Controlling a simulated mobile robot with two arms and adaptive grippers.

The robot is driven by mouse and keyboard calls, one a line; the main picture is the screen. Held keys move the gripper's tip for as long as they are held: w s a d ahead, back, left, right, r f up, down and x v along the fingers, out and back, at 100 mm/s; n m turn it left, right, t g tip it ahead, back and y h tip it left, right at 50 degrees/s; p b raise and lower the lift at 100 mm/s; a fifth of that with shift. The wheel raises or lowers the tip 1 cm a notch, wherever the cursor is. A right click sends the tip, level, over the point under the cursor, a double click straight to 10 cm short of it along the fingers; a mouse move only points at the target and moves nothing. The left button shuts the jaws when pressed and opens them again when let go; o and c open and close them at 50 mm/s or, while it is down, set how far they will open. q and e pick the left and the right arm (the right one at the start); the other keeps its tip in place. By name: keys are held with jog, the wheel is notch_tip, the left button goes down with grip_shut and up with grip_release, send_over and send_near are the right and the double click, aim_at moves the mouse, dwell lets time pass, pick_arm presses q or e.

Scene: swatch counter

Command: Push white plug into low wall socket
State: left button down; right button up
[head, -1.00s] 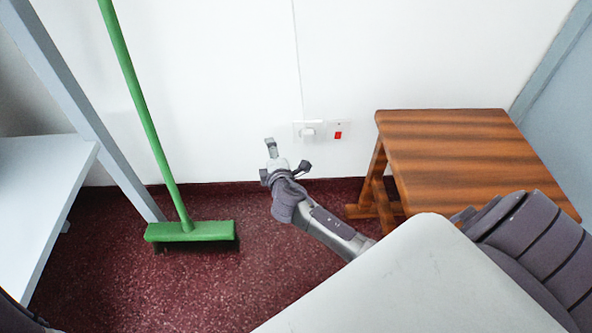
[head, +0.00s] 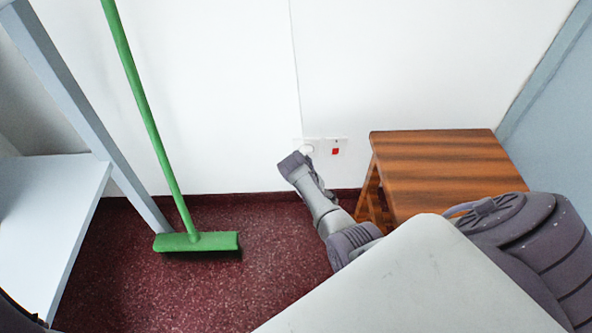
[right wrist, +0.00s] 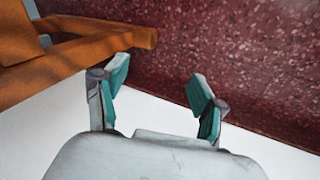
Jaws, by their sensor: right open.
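The white plug (head: 306,149) shows at the low wall socket (head: 315,143) in the head view, white on white. I cannot tell how deep it sits. My right arm reaches up to just below and left of the plug, its end overlapping the socket's lower left in the picture. The fingers are hidden behind the wrist there. In the right wrist view my right gripper (right wrist: 158,83) is open and empty, its two green-padded fingers apart. Neither plug nor socket shows in that view. My left gripper is not in view.
A red switch (head: 335,151) is on a plate right of the socket. A wooden stool (head: 440,155) stands to the right, its wood also near the wrist view's left finger (right wrist: 100,45). A green broom (head: 197,241) leans at the left beside a pale shelf (head: 50,190).

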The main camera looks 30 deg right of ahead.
jog(key=s+a+f+m+t+y+p, duration=0.25)
jog(key=s+a+m+p, duration=0.2)
jog(key=s+m, duration=0.7)
jog(key=b, duration=0.9)
send_over(297, 247)
jog(key=s, duration=0.2)
jog(key=shift+g, duration=0.35)
jog(key=f, duration=0.7)
jog(key=shift+w+d+f, duration=0.2)
jog(key=shift+d, duration=0.05)
jog(key=f+b, duration=0.1)
jog(key=w+f+b, duration=0.1)
jog(key=a+f+b, duration=0.1)
jog(key=shift+w, duration=0.3)
jog(key=shift+f+b, duration=0.55)
jog(key=shift+f, duration=0.1)
